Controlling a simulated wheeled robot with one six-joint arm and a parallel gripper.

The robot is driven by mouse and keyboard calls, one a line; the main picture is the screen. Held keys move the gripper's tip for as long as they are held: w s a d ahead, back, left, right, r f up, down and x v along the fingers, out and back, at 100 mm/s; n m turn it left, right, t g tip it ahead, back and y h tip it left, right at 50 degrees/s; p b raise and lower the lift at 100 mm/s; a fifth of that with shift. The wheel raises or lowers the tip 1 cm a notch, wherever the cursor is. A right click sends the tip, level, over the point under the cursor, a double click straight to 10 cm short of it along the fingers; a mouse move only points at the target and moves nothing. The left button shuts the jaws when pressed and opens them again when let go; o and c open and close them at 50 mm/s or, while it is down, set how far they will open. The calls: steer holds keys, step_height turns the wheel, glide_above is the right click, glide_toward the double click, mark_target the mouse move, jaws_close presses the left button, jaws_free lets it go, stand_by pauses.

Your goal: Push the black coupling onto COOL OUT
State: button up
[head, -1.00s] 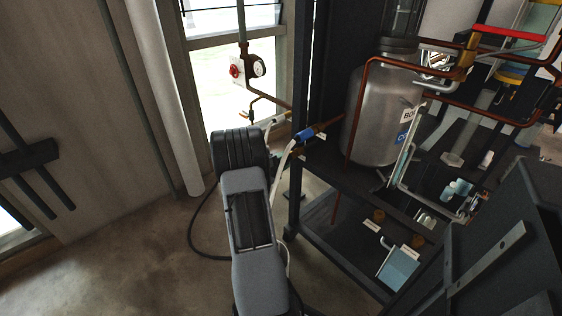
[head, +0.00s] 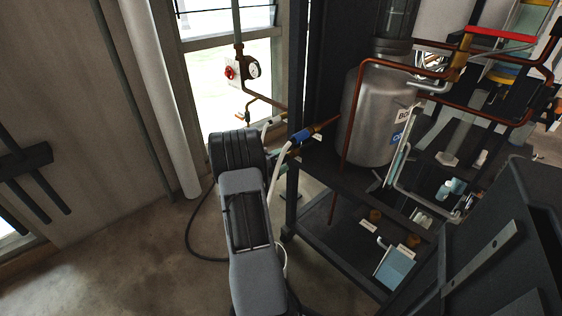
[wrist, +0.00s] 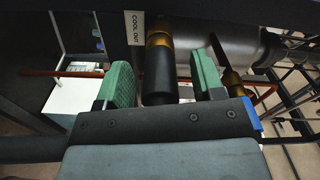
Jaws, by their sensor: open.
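In the wrist view the black coupling (wrist: 159,78) stands between the two green-padded fingers of my gripper (wrist: 164,88). There is a visible gap on each side, so my gripper is open around it and not clamped. The far end of the coupling meets a brass fitting (wrist: 158,40) beside the COOL OUT label (wrist: 135,28). I cannot tell how far it sits on the fitting. In the head view the black coupling is not clearly seen, and my arm hides much of the gripper.
A blue coupling (head: 301,136) on a white hose (head: 280,168) sits close to my gripper, on a copper-coloured port. The metal vessel (head: 368,118) and copper pipes stand on the dark rack shelf (head: 330,168). Open floor (head: 150,265) lies at left.

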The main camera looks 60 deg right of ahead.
steer(key=p+v, duration=0.3)
steer(key=v, duration=0.4)
stand_by(0.3)
